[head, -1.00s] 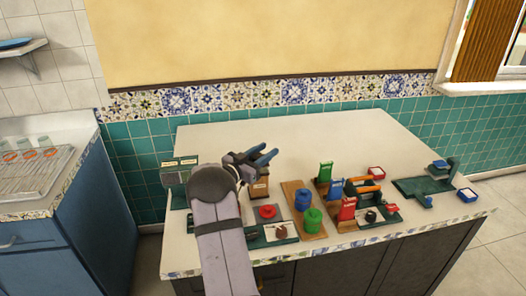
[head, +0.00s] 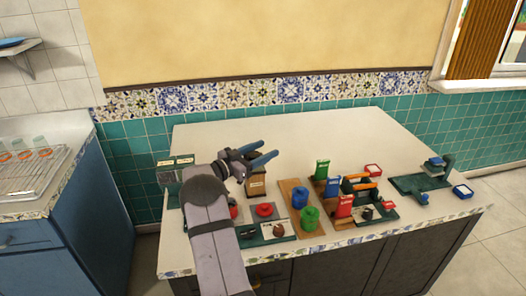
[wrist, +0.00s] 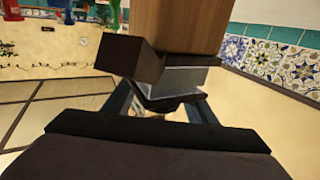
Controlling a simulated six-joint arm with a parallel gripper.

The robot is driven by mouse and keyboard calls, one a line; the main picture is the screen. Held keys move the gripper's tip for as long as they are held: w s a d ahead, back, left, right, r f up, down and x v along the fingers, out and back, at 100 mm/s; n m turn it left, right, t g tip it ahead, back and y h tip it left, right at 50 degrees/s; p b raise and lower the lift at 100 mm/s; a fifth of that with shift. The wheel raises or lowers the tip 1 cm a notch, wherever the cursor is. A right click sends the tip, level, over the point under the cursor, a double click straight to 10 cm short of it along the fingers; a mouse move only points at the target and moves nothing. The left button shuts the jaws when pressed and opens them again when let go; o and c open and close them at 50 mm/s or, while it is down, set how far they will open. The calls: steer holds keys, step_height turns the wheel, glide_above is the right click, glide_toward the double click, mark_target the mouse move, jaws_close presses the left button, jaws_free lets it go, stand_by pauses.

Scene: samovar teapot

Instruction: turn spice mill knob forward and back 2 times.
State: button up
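The spice mill looks to be the labelled wooden box (head: 256,185) standing upright at the left of the worktop. My gripper (head: 268,154) is at the top of this box, with its two blue fingers apart and pointing right. In the wrist view a wooden body (wrist: 182,22) fills the top, with a dark brown block (wrist: 128,57) and a grey metal band (wrist: 182,80) under it. The blue fingers (wrist: 162,108) show on either side below the band. The knob is not clearly seen, and I cannot tell whether the fingers touch it.
Close to the right are a red round piece (head: 264,209), a blue cylinder (head: 300,197) and a green cylinder (head: 310,218). Coloured boxes and a rack (head: 358,188) stand further right. A green stand (head: 178,168) is at the left. The back of the worktop (head: 310,140) is clear.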

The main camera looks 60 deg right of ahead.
mark_target(249, 155)
stand_by(0.3)
steer(key=shift+b+v, duration=0.8)
steer(key=shift+v, duration=2.85)
steer(key=shift+r, duration=0.1)
